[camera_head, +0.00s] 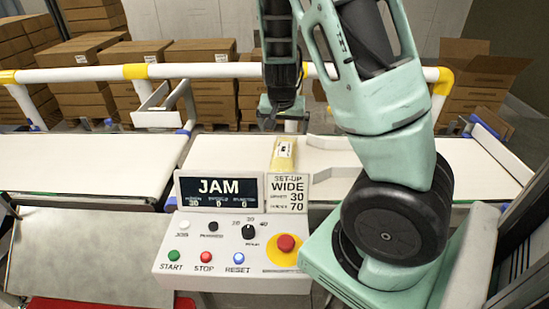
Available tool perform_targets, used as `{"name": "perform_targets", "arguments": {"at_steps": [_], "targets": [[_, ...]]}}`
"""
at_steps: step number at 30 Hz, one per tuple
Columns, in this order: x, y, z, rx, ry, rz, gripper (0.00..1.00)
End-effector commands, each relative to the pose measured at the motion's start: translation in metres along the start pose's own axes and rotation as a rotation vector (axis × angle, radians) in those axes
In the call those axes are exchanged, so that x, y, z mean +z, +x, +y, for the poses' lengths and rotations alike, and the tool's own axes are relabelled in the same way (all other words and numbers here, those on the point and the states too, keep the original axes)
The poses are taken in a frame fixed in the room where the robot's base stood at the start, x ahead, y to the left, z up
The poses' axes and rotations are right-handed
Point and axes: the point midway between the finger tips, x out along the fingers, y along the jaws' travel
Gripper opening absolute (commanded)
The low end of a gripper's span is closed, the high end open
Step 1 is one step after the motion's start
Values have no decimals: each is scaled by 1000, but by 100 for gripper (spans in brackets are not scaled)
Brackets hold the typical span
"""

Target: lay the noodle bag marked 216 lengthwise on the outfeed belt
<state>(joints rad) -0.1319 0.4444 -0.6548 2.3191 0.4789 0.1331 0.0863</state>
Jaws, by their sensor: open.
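A yellow bag (284,154) with a pale label lies on the middle section of the belt line (225,158), behind the control panel. Its long side runs roughly away from me, across the line. Its near end is hidden by the set-up card, and I cannot read any number on it. My gripper (281,118) is dark, points down and is open, just beyond the bag's far end in the picture. I see no bag between its fingers. A wide pale belt (85,163) lies at left and another (455,163) at right; neither shows a readable name.
The control panel (232,247) stands in front, with a screen (219,190) reading JAM and a set-up card (288,192) reading WIDE. Pale guides (335,172) stand right of the bag. A white rail (215,71) runs behind, with cartons (98,62) beyond. Both side belts look largely clear.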

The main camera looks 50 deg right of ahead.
Motion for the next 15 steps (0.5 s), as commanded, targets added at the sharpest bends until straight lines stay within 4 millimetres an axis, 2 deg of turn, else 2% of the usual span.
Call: {"name": "perform_targets", "arguments": {"at_steps": [1,3,15], "targets": [[1,12,2,2,4,-2,100],[2,25,1,2,3,-2,100],[1,92,0,0,0,-3,100]]}}
